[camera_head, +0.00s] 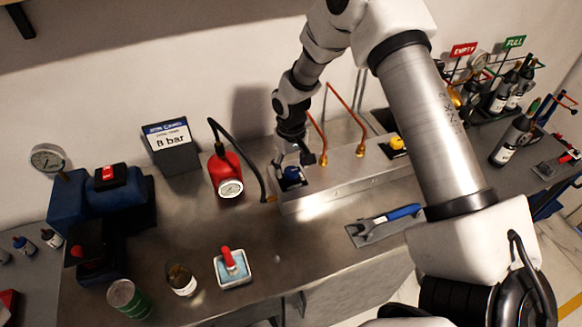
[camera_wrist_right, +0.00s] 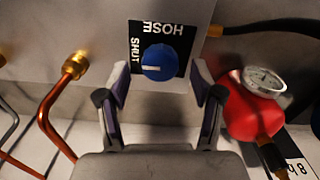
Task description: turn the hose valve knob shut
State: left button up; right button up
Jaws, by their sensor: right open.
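The blue hose valve knob (camera_wrist_right: 160,62) sits on a black plate marked HOSE and SHUT in the right wrist view. Its white mark lies toward the picture's left, the side with the word SHUT, a little below that word. My right gripper (camera_wrist_right: 160,88) is open, one finger on each side of the knob, with gaps to it. In the head view the knob (camera_head: 291,173) shows partly below my right gripper (camera_head: 294,156), at the left end of the metal block (camera_head: 340,185). My left gripper is out of view.
A red gauge body (camera_head: 224,172) with a black hose stands left of the block. Copper pipes (camera_head: 345,105) rise behind it, and a yellow knob (camera_head: 397,143) sits at its right end. A blue-handled wrench (camera_head: 390,217) lies in front. A sign (camera_head: 172,145) reads 8 bar.

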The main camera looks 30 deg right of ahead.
aim_at(291, 171)
notch_tip(291, 171, up, 11)
jog(key=shift+s+f, duration=0.1)
dwell(0.5)
